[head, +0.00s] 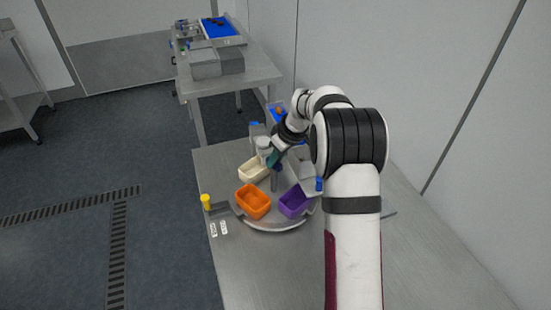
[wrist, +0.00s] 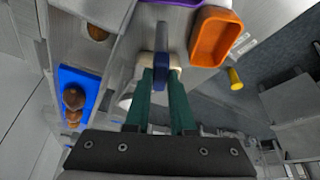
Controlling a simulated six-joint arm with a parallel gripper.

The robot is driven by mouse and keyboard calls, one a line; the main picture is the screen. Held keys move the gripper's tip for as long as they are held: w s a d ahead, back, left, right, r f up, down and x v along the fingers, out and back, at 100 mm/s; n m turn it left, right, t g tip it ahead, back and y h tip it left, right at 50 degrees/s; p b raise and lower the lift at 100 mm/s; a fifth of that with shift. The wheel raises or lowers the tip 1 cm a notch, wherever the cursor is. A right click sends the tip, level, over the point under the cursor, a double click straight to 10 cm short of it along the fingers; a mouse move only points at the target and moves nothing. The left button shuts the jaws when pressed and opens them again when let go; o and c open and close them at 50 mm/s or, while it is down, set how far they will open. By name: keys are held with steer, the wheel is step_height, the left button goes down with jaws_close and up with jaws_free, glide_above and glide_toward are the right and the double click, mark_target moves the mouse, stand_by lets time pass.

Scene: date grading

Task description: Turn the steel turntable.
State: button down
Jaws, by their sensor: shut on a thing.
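The steel turntable (head: 264,225) is a round grey plate on the near bench. It carries an orange bin (head: 253,201), a purple bin (head: 293,202) and a cream bin (head: 252,170). My gripper (head: 273,160) is low over the plate's far side. In the wrist view its green fingers (wrist: 161,82) are shut on a dark blue upright grip (wrist: 161,62). The orange bin (wrist: 210,38) lies just right of the fingers there.
A yellow peg (head: 206,202) stands left of the turntable near the bench edge. Brown dates (wrist: 72,97) lie on a blue surface (wrist: 90,85). A second bench (head: 262,76) with grey boxes stands behind. The near bench top is bare in front of the turntable.

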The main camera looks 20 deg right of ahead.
steer(key=shift+d+n+g+y, duration=0.1)
steer(key=shift+n+g+y, duration=0.35)
steer(key=shift+n, duration=1.1)
steer(key=shift+d+n+g+y, duration=0.1)
steer(key=shift+n+g+y, duration=0.3)
steer(key=shift+n, duration=1.15)
steer(key=shift+w+n+g+y, duration=0.1)
steer(key=shift+n+g+y, duration=0.3)
steer(key=shift+n, duration=1)
steer(key=shift+w+n+g+y, duration=0.1)
steer(key=shift+n+g, duration=0.45)
steer(key=shift+n, duration=1.25)
steer(key=c, duration=0.8)
jaws_free()
steer(key=shift+o, duration=0.2)
